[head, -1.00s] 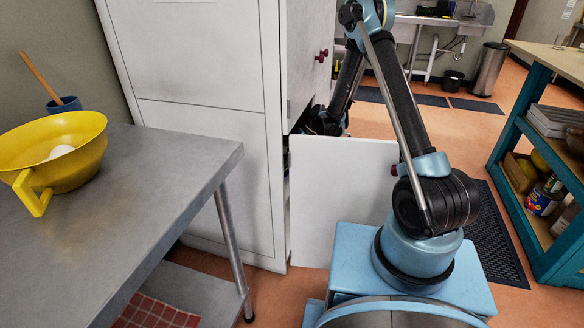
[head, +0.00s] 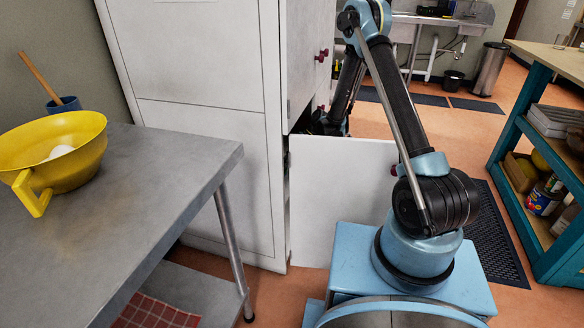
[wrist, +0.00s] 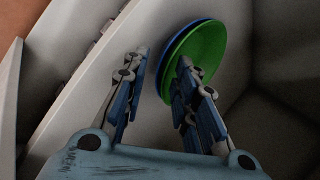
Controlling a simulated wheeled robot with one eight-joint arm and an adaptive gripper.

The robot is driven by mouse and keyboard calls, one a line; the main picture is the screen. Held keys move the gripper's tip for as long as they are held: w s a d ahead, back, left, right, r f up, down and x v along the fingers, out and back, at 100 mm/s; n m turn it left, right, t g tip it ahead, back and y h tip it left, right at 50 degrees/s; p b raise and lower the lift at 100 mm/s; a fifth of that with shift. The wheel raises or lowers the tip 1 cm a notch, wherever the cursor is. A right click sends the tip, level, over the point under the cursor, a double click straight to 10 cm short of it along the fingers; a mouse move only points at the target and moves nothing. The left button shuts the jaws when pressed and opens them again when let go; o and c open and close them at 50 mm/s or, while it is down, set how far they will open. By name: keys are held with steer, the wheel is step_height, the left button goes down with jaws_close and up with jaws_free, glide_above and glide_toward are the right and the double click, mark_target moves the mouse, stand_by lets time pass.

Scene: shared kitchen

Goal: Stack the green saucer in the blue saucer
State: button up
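The green saucer (wrist: 205,52) lies inside the cabinet in the wrist view, over the blue saucer (wrist: 172,47). Only a crescent of blue shows along the green saucer's upper and left edge. The green one seems to sit in the blue one, but I cannot tell whether it is fully seated. My gripper (wrist: 162,58) is open. Its left finger is left of the saucers' edge, apart from it. Its right finger overlaps the green saucer; contact is unclear. No saucer shows in the head view, where the cabinet hides my gripper.
The white cabinet (head: 205,120) has an opened lower front panel (head: 340,200) beside my arm. Light cabinet walls surround my gripper closely. At left, a metal table (head: 150,190) holds a yellow bowl (head: 60,170) and a blue cup (head: 64,104). A teal shelf (head: 530,190) stands at right.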

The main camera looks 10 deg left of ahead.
steer(key=v, duration=1.1)
steer(key=shift+r, duration=0.2)
steer(key=shift+d, duration=0.1)
